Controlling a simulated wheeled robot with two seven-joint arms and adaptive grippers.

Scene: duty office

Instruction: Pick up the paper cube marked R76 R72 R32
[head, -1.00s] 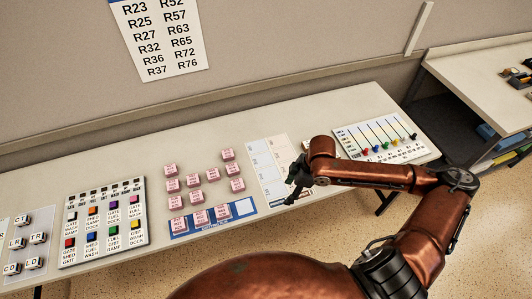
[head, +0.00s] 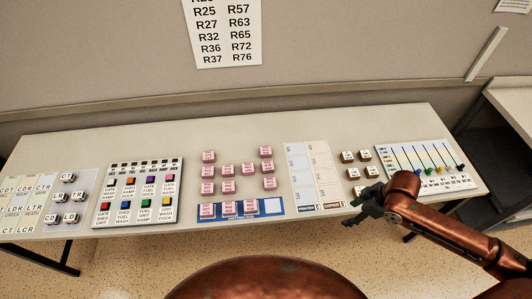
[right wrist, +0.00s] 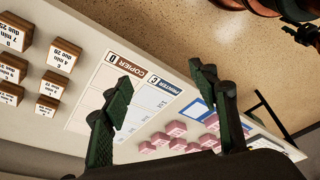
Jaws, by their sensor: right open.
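Several pink cubes (head: 228,169) stand in loose rows on the table, and 3 more pink cubes (head: 228,208) stand on a blue strip (head: 272,207). Their print is too small to read, so I cannot tell which one is marked R76 R72 R32. The pink cubes also show in the right wrist view (right wrist: 176,129), beyond my fingers. My right gripper (head: 366,207) is open and empty at the table's front edge, right of the pink cubes. Its spread fingers show in the right wrist view (right wrist: 165,88). My left gripper does not show in the head view.
A slider board (head: 425,166) is at the right. A button board (head: 140,192) and lettered cubes (head: 68,198) are at the left. A wall list (head: 227,35) shows R numbers.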

